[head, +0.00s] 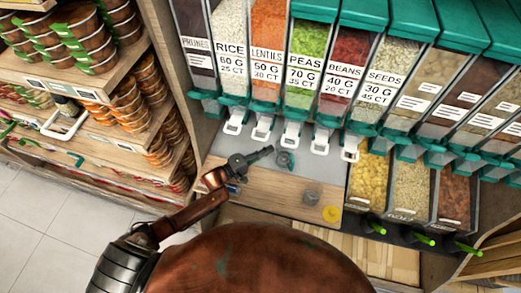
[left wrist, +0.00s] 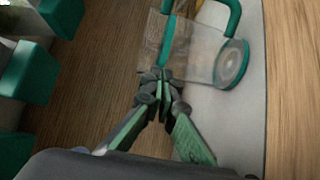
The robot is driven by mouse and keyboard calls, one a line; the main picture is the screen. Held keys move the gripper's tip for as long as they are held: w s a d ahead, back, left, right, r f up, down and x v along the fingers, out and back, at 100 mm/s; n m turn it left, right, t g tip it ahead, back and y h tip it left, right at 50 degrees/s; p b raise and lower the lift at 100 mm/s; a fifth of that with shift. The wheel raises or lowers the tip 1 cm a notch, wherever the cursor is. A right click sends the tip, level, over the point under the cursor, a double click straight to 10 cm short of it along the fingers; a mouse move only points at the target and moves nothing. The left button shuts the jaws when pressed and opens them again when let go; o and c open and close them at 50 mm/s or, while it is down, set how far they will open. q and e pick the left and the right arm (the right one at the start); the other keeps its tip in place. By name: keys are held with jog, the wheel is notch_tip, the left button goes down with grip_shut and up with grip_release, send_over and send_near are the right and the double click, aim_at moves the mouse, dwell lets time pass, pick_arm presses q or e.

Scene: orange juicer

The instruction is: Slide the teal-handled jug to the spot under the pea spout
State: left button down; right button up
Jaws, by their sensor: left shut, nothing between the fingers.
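The jug (head: 285,160) is small in the head view, a clear piece with teal parts on the grey counter strip, just below the pea spout (head: 291,136). In the left wrist view the jug (left wrist: 195,50) shows a clear body, a teal handle, a teal edge and a round grey end. My left gripper (head: 270,150) is shut and empty, just left of the jug in the head view. In the left wrist view its closed fingertips (left wrist: 162,80) are close to the teal edge; I cannot tell whether they touch. My right gripper is not in view.
The row of labelled bins, with a peas bin (head: 310,55), and white spouts hangs above the counter's back. A yellow disc (head: 331,213) and a grey round item (head: 311,197) sit on the wooden counter (head: 275,195) nearer to me. Shelves of jars (head: 120,110) stand at left.

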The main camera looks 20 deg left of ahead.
pick_arm(q)
jog(key=shift+d, duration=0.1)
jog(key=shift+d+p, duration=0.45)
jog(key=shift+d, duration=0.6)
jog(key=shift+a, duration=0.15)
